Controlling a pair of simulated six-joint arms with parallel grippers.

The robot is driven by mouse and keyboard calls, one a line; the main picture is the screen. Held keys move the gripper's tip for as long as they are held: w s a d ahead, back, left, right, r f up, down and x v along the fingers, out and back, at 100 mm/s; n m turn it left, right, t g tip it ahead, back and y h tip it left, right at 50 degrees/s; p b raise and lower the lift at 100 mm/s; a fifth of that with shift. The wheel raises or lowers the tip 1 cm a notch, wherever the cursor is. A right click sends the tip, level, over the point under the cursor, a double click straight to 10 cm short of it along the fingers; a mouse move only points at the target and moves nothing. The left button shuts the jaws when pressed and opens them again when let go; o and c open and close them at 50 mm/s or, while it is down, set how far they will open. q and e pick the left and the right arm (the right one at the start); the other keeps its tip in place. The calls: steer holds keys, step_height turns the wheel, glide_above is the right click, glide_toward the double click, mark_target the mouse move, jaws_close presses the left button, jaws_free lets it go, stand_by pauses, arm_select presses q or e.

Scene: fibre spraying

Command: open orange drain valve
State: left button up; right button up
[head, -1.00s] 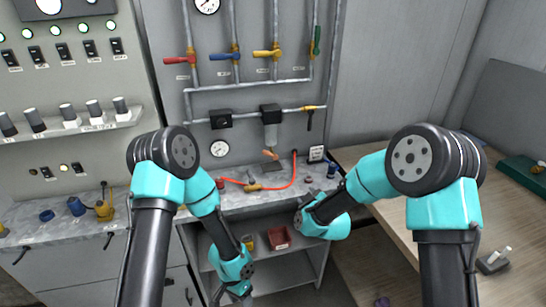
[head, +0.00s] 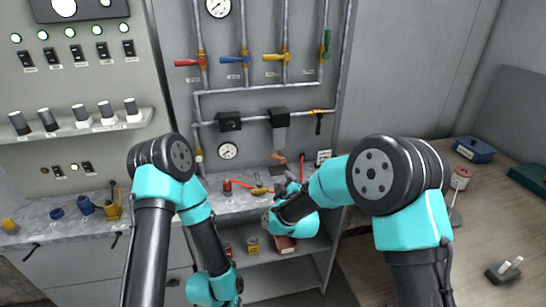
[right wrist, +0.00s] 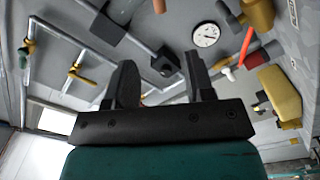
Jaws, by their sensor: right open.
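The orange drain valve handle (head: 278,157) sits under the grey filter cylinder (head: 282,138) on the panel. An orange piece at the top edge of the right wrist view (right wrist: 160,5) appears to be the same handle, mostly cut off. My right gripper (head: 291,182) is just below and to the right of the handle in the head view, apart from it. In the right wrist view its two dark fingers (right wrist: 160,82) are spread with nothing between them. My left arm hangs down at the lower left and its gripper is out of view.
A red hose (head: 240,183) and a brass fitting (head: 260,190) lie on the ledge near my right gripper. A gauge (head: 228,151) is left of the filter. Pipes with red (head: 187,62), blue (head: 234,59) and yellow (head: 273,57) valve handles run above.

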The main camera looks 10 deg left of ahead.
mark_target(274, 156)
steer(key=x, duration=1.6)
steer(key=shift+w+a, duration=0.1)
steer(key=shift+w, duration=0.25)
jaws_close()
steer(key=shift+r, duration=0.1)
steer(key=shift+w+d+r+m, duration=0.1)
steer(key=shift+d+r+m, duration=0.05)
steer(key=shift+m, duration=0.5)
steer(key=shift+w+d+r+m, duration=0.1)
steer(key=shift+d+r+m, duration=0.1)
steer(key=shift+m, duration=0.45)
steer(key=m, duration=0.1)
steer(key=d+m, duration=0.1)
steer(key=m, duration=0.1)
steer(key=shift+w+d+r+m, duration=0.15)
steer(key=shift+w+r+m, duration=0.15)
steer(key=shift+r, duration=0.1)
steer(key=m, duration=0.1)
steer(key=d+m, duration=0.1)
steer(key=m, duration=0.2)
steer(key=shift+w+d+r+m, duration=0.2)
steer(key=shift+w+d+m, duration=0.1)
steer(key=shift+w+d, duration=0.1)
